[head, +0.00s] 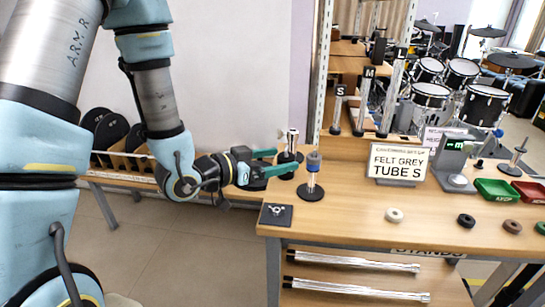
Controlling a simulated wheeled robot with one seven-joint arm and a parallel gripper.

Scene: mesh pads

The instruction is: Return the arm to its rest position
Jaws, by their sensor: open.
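My arm reaches in from the left, and my gripper (281,161) is at the left edge of the wooden workbench (345,220). Its green fingers are spread apart with nothing seen between them. A short post with a blue and grey top on a round black base (311,192) stands just right of the fingertips. Another post with a silver top (292,140) stands behind the fingers, partly hidden by them. I cannot tell whether the fingers touch either post.
A black pad with a wing nut (276,214) lies at the front left corner. A sign reading "FELT GREY TUBE S" (397,163) stands mid-bench. Several felt rings, including a white one (394,215), lie in front. Green (496,190) and red (530,192) trays are right. Floor left is open.

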